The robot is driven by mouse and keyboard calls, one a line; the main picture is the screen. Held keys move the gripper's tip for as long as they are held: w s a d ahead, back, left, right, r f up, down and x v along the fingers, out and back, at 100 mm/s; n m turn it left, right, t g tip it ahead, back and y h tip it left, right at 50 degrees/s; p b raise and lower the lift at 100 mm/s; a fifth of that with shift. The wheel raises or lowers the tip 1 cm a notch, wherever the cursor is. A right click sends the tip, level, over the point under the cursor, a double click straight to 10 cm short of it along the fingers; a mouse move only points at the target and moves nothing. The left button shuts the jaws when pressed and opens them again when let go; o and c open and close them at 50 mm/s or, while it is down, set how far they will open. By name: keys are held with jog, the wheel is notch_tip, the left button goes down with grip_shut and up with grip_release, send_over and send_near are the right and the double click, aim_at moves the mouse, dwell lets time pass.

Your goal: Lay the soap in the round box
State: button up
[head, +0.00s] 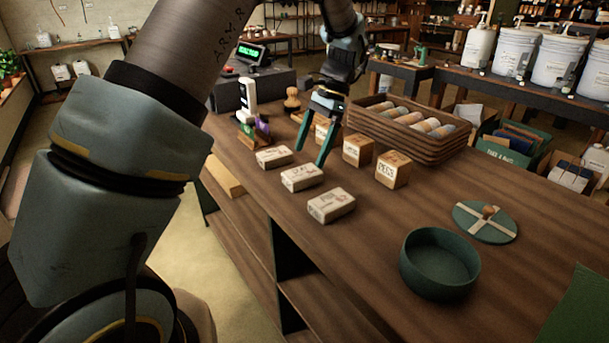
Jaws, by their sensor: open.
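Three pale wrapped bars, which look like soaps, lie in a slanting row on the wooden counter: a far bar (273,156), a middle bar (302,178) and a near bar (331,205). Which one the task means I cannot tell. The round box (440,263) is dark green, open and looks empty, on the counter at the lower right. Its round green lid (478,230), with a pale cross-shaped band and a small brown knob, lies behind it. My gripper (311,155) is open, fingers pointing down, near the far and middle bars, with nothing seen between the fingers.
Labelled tan cubes (393,170) stand right of the bars, one partly hidden by my gripper. A wooden crate (410,137) of rolled items is behind them. A stamp-like wooden object (292,99) and a white bottle (248,97) stand farther back. The counter between bars and round box is clear.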

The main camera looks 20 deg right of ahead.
aim_at(304, 171)
jog(key=shift+p+x, duration=1.15)
jog(key=shift+x, duration=1.7)
jog(key=shift+r, duration=0.1)
grip_shut()
